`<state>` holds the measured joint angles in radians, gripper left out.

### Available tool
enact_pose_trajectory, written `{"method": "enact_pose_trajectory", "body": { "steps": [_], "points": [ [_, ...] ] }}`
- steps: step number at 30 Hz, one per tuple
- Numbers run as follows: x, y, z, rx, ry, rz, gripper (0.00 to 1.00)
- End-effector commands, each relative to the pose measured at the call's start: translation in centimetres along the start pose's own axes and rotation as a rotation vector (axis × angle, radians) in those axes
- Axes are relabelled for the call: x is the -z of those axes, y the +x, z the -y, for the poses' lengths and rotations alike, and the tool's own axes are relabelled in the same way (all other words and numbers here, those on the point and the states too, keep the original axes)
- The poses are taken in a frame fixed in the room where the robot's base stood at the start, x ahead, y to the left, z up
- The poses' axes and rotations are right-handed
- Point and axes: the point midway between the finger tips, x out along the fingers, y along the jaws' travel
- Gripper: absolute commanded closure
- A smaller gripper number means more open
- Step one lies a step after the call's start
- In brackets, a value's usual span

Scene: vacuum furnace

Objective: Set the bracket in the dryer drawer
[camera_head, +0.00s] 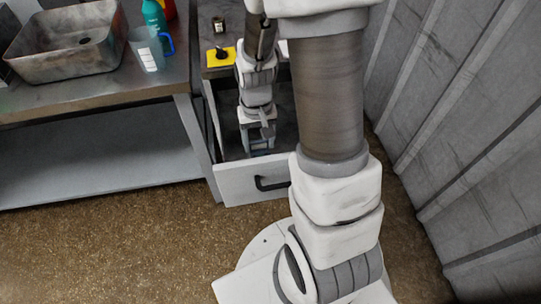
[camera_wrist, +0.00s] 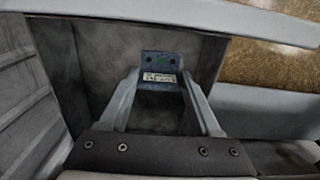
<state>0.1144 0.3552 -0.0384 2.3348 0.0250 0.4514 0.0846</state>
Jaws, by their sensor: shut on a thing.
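The dryer drawer (camera_head: 235,184) stands pulled open below the counter in the head view, with its pale front and black handle facing me. My gripper (camera_head: 259,141) points down inside it. In the wrist view my gripper (camera_wrist: 161,88) has its two fingers on either side of the bracket (camera_wrist: 158,66), a dark blue-grey piece with holes and a small white label. My gripper is shut on it. The bracket also shows as a small bluish patch (camera_head: 261,145) under the gripper in the head view. Whether its underside touches the drawer floor cannot be told.
The drawer's front wall (camera_wrist: 190,12) crosses the top of the wrist view. On the counters stand a metal basin (camera_head: 65,45), a clear beaker (camera_head: 146,50), a teal bottle (camera_head: 154,14) and a yellow piece with a black knob (camera_head: 217,57). A corrugated wall (camera_head: 450,120) closes the right side.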

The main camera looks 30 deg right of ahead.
Motion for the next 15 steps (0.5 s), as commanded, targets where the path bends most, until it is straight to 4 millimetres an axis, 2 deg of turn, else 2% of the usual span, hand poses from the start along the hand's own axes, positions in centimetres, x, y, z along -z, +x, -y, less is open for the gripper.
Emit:
{"method": "enact_pose_trajectory", "body": {
  "steps": [1,5,8,15],
  "points": [
    [-0.1,0.8,-0.2,0.001,0.009,-0.002,1.00],
    [-0.4,0.8,-0.5,0.002,0.021,-0.001,1.00],
    [0.3,1.3,-0.8,0.002,0.025,0.000,1.00],
    [4.9,4.5,-2.9,0.002,0.026,0.001,1.00]
  ]
}}
